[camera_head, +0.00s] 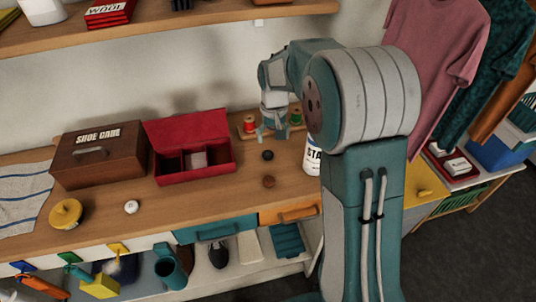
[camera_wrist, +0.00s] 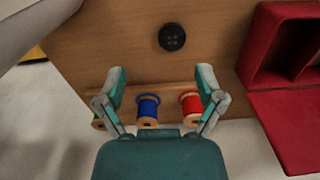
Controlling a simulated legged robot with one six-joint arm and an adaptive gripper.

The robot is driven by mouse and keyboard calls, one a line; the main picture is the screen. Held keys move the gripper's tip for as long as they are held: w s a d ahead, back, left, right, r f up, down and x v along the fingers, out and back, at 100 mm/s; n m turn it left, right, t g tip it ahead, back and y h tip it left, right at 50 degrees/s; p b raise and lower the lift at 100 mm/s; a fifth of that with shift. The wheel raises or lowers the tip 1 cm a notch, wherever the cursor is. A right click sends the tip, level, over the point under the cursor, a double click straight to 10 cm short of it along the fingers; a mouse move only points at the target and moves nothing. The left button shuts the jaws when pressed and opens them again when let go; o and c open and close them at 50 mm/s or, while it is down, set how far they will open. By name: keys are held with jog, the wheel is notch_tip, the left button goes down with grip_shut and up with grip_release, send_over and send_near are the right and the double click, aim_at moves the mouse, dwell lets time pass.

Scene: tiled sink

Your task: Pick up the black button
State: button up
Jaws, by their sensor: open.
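The black button (camera_wrist: 172,37) lies flat on the wooden counter in the wrist view, beyond my fingertips and a little right of the middle between them. In the head view the black button (camera_head: 267,155) is a small dark disc right of the red box. My gripper (camera_wrist: 160,76) is open and empty, its two fingers spread, pointing towards the counter. The button is apart from both fingers.
A blue spool (camera_wrist: 148,108) and a red spool (camera_wrist: 191,106) stand on a rack by my fingers. The open red box (camera_head: 195,172) is left of the button. A brown button (camera_head: 268,181) lies in front, and a white can (camera_head: 312,156) stands at right.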

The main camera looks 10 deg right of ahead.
aim_at(267, 155)
jog(key=shift+f, duration=0.6)
jog(key=f, duration=0.1)
jog(key=a+f, duration=0.1)
jog(key=f, duration=0.1)
jog(key=a+f, duration=0.1)
jog(key=f, duration=0.1)
jog(key=shift+d+f, duration=0.25)
jog(key=shift+d, duration=0.1)
jog(key=c, duration=0.8)
jog(key=shift+a, duration=0.2)
jog(key=shift+c, duration=0.4)
